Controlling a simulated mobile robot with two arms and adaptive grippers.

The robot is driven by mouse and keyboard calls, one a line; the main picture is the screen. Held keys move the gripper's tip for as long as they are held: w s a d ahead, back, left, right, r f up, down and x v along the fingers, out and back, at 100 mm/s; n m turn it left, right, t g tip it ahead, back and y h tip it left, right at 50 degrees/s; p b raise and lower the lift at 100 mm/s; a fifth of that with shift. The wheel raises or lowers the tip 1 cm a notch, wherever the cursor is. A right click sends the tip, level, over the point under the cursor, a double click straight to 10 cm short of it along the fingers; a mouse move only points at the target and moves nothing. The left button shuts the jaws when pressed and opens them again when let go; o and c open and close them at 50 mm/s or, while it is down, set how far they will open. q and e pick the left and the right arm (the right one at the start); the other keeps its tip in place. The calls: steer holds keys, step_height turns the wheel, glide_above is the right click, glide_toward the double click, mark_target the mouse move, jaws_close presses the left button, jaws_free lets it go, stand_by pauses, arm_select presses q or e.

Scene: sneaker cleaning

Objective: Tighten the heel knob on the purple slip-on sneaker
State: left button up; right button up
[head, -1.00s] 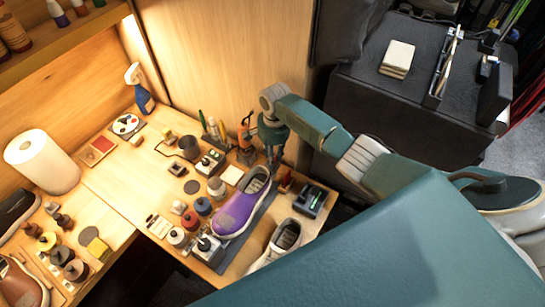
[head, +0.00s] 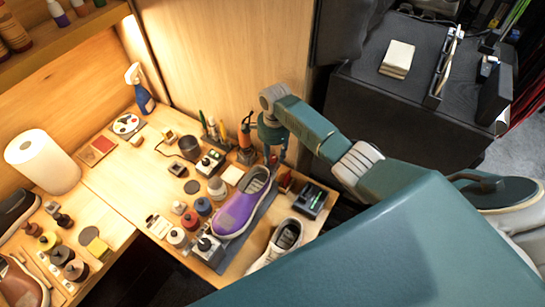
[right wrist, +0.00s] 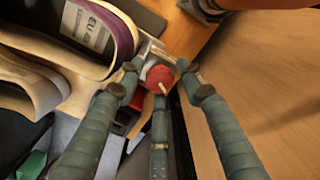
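The purple slip-on sneaker (head: 236,212) lies on a dark strip on the bench in the head view, its heel end toward the back wall. Its open collar (right wrist: 112,28) shows at upper left in the right wrist view. The red heel knob (right wrist: 160,77), with a pale pointer mark, sits just behind the heel. My right gripper (head: 272,153) is at the heel. In the wrist view its fingers (right wrist: 160,72) are spread around the knob, with small gaps at the sides; contact at the lower finger cannot be told. My left gripper is not in view.
A pale sneaker (head: 277,244) stands close beside the purple one. Several jars and small devices crowd its left side. An orange-and-black tool (head: 246,140) stands near my right gripper. Bare wood shows toward the back left.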

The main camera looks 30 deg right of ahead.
steer(key=shift+r, duration=2.45)
steer(key=shift+s, duration=0.1)
